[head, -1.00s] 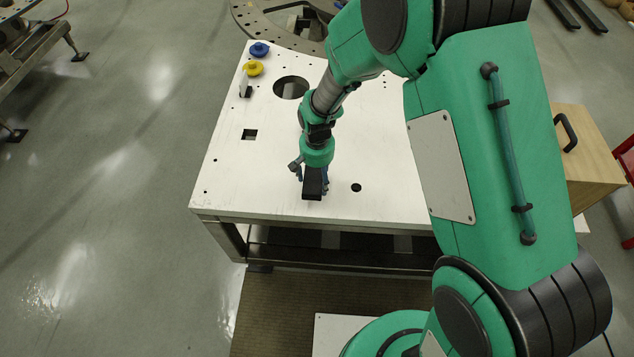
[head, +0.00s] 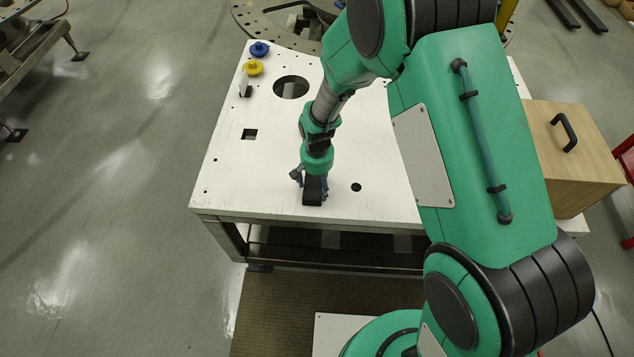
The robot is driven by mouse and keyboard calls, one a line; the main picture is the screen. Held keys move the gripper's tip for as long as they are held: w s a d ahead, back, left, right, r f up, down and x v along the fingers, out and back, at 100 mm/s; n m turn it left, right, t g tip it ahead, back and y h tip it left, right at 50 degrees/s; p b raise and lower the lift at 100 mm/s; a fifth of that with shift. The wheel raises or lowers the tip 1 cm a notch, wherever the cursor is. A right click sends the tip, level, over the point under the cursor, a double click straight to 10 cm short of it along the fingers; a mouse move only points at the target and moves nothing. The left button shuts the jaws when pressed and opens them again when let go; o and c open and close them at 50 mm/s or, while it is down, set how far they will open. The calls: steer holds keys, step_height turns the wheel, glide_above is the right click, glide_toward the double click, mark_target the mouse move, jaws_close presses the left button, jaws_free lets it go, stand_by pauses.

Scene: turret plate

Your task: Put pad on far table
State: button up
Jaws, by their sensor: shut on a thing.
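My gripper (head: 311,178) points down over the front part of the white table (head: 235,185). It is shut on a small black block, which I take to be the pad (head: 313,194). The pad is upright between the fingers, close to the table top near its front edge. I cannot tell whether its lower end touches the surface. The fingers partly hide the pad's upper end. Which surface counts as the far table is not clear from this view.
A blue knob (head: 259,49) and a yellow knob (head: 253,68) stand at the back left. A wooden box (head: 570,165) with a black handle is at the right.

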mark_target(317, 186)
steer(key=o, duration=1.1)
steer(key=shift+r, duration=0.1)
step_height(317, 186, up, 12)
steer(key=shift+r, duration=0.15)
stand_by(0.6)
